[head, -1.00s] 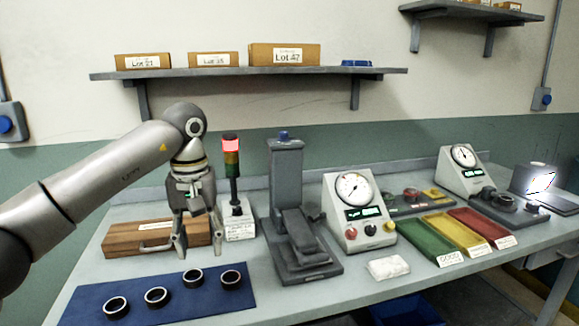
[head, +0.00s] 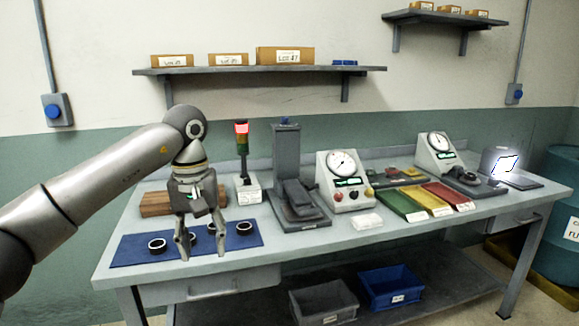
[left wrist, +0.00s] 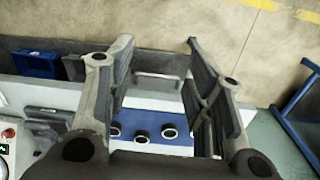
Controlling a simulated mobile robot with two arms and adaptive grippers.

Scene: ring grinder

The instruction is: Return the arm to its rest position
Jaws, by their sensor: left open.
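My left arm comes in from the left in the head view, and its gripper (head: 202,246) points down with its fingers spread, open and empty. In the picture it covers part of the blue mat (head: 130,251) and some of the rings on it. Black rings show on the mat on both sides of the fingers, one at left (head: 157,245) and one at right (head: 244,228). In the left wrist view the two fingers (left wrist: 155,100) stand wide apart with nothing between them. The mat and several rings (left wrist: 141,137) show beyond them. My right gripper is not in view.
A wooden case (head: 158,203), a signal tower (head: 242,155), a grey press-like machine (head: 287,165) and a dial gauge (head: 342,172) stand on the workbench (head: 330,252). Green, yellow and red trays (head: 437,203) lie to the right. Bins (head: 391,285) sit below. The floor in front looks clear.

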